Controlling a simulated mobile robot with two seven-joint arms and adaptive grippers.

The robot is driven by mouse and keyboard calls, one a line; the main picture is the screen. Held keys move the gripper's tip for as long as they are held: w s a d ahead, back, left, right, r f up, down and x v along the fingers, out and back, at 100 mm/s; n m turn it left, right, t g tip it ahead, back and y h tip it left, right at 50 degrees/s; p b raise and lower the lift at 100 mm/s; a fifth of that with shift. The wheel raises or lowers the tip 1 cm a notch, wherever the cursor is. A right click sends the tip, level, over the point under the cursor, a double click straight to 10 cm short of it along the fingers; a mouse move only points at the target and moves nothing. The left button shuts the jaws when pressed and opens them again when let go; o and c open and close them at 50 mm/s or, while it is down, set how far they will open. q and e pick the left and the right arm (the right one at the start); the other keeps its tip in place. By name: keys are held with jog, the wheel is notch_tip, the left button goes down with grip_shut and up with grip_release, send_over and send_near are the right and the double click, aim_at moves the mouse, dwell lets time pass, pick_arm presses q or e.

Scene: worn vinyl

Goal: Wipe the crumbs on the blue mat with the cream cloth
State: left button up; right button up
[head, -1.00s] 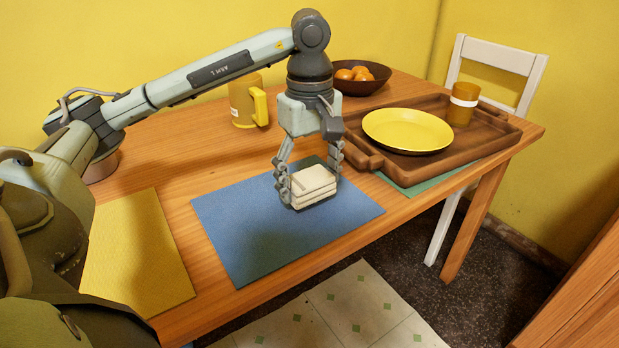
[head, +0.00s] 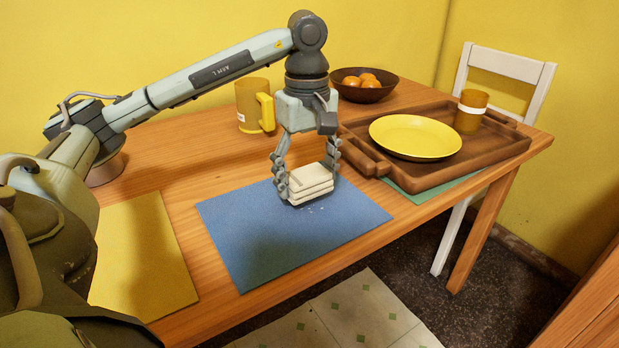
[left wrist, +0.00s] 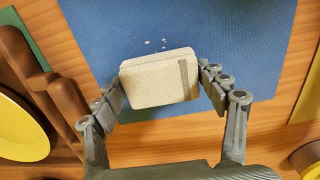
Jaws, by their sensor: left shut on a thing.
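The cream cloth (head: 312,186) is a folded, layered block held between the fingers of my left gripper (head: 308,180), which is shut on it. It also shows in the left wrist view (left wrist: 160,78) between both fingers. The cloth is at the back part of the blue mat (head: 290,235); whether it touches the mat is hard to tell. A few small white crumbs (left wrist: 155,42) lie on the mat just beside the cloth. In the head view the crumbs (head: 318,208) show just in front of it. My right gripper is not in view.
A brown tray (head: 375,165) with a yellow plate (head: 415,136) and an amber cup (head: 471,111) stands on the right, over a green mat (head: 430,190). A yellow mug (head: 252,105) and a bowl of oranges (head: 362,88) stand behind. A yellow mat (head: 145,250) lies left. The blue mat's front is clear.

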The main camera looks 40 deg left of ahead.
aim_at(318, 211)
pick_arm(q)
jog(key=shift+f+b, duration=0.8)
jog(key=shift+f, duration=0.1)
dwell(1.3)
jog(key=shift+s+d+p, duration=0.15)
jog(key=shift+s+d, duration=0.1)
jog(key=shift+d, duration=0.65)
jog(key=shift+s+d+p, duration=0.2)
jog(key=shift+s+d, duration=0.1)
jog(key=shift+d, duration=0.6)
jog(key=shift+s+d+p, duration=0.15)
jog(key=shift+s+d, duration=0.1)
jog(key=shift+d, duration=0.65)
jog(key=shift+a, duration=0.1)
jog(key=shift+w+a+f+b, duration=0.15)
jog(key=shift+a+b, duration=0.1)
jog(key=shift+a, duration=0.2)
jog(key=shift+w+a+r+b, duration=0.15)
jog(key=shift+a+b, duration=0.1)
jog(key=shift+a, duration=0.2)
jog(key=shift+w+a+b, duration=0.25)
jog(key=shift+a, duration=0.65)
jog(key=shift+w+a+b, duration=0.2)
jog(key=shift+a, duration=0.65)
